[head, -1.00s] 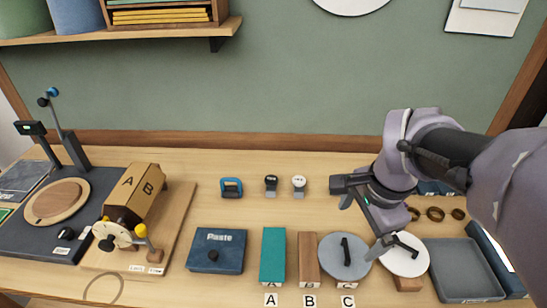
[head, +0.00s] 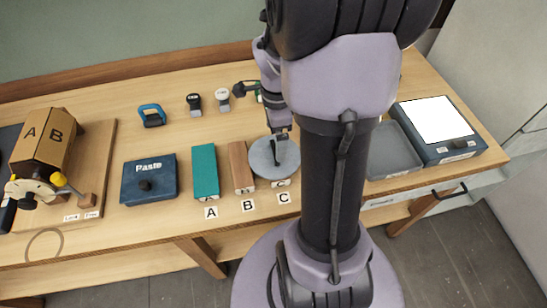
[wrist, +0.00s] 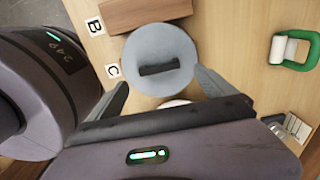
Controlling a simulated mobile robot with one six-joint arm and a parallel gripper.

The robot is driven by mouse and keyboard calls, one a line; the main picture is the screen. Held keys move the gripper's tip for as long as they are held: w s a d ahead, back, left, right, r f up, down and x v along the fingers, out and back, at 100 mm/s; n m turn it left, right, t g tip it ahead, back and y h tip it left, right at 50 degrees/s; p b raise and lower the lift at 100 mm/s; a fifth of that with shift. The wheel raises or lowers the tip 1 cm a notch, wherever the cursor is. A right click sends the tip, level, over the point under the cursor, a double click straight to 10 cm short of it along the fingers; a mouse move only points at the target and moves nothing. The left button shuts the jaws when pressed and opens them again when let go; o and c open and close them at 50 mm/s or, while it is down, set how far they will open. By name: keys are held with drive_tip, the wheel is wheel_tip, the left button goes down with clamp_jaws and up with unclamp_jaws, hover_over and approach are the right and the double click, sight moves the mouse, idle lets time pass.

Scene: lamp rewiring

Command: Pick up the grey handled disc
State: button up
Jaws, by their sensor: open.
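The grey handled disc (head: 285,157) lies near the front of the table by the C label, with a dark bar handle across its top. It also shows in the wrist view (wrist: 160,42), flat, its handle crosswise at the middle. My gripper (wrist: 160,78) is open and empty. Its two fingers spread on either side of the disc's near part in the wrist view; the handle lies beyond the fingertips. In the head view my gripper (head: 281,132) is over the far side of the disc. Its height above the disc is hard to tell.
A brown block (head: 241,168) and a teal block (head: 205,171) stand left of the disc, then a blue Paste box (head: 150,180). A grey tray (head: 390,150) is at right. A white edge (wrist: 176,102) shows close below the disc in the wrist view.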

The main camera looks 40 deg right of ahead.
wheel_tip(320, 180, down, 6)
drive_tip(key=b, duration=0.2)
drive_tip(key=shift+w+a+r+b, duration=0.1)
drive_tip(key=shift+a+r+b, duration=0.05)
drive_tip(key=shift+r+b, duration=0.15)
drive_tip(key=shift+c, duration=1)
drive_tip(key=c, duration=1.4)
